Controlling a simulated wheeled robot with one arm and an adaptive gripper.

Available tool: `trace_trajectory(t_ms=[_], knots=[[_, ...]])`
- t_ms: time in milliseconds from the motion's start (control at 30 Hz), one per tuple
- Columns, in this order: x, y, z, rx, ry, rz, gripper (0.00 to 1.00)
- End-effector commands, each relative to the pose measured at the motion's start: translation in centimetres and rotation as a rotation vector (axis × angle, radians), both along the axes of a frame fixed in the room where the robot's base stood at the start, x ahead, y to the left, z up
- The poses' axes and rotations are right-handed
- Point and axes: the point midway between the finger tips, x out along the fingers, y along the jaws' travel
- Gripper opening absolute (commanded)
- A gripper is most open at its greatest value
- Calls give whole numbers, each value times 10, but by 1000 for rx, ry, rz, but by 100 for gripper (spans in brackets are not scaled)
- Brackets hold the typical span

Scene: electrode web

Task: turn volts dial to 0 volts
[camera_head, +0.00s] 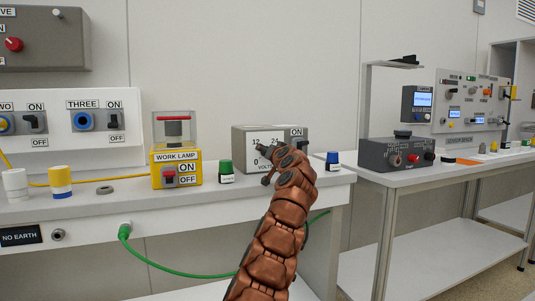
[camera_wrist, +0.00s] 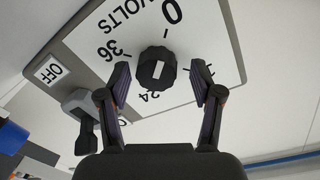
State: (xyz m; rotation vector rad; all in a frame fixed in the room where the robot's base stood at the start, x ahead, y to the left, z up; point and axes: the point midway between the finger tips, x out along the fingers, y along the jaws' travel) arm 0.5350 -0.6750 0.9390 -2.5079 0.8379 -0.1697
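The volts dial (camera_wrist: 157,69) is a black knob with a white mark on a light panel in the wrist view, where the picture is upside down. Printed around it are 0, 36, 24 and a partly hidden 12. I cannot tell for sure which number the mark points at. My gripper (camera_wrist: 160,88) is open, with one finger on each side of the dial; contact cannot be made out. In the camera_head view my gripper (camera_head: 266,162) is in front of the grey volts box (camera_head: 243,138) and hides the dial.
A toggle switch (camera_wrist: 82,112) with an OFF label (camera_wrist: 52,71) is beside the dial. A green-capped bottle (camera_head: 225,172) and a blue-capped bottle (camera_head: 332,162) stand either side of the box. The yellow work lamp box (camera_head: 176,170) is further left.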

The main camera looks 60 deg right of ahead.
Motion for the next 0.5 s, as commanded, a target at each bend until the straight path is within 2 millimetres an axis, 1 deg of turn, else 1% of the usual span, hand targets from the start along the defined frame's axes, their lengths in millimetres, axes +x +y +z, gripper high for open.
trace_trajectory(t_ms=[267, 500], knots=[[-2, -1, 0, 0, 0, -2, 66], [-6, 5, 2, 0, -2, 1, 66]])
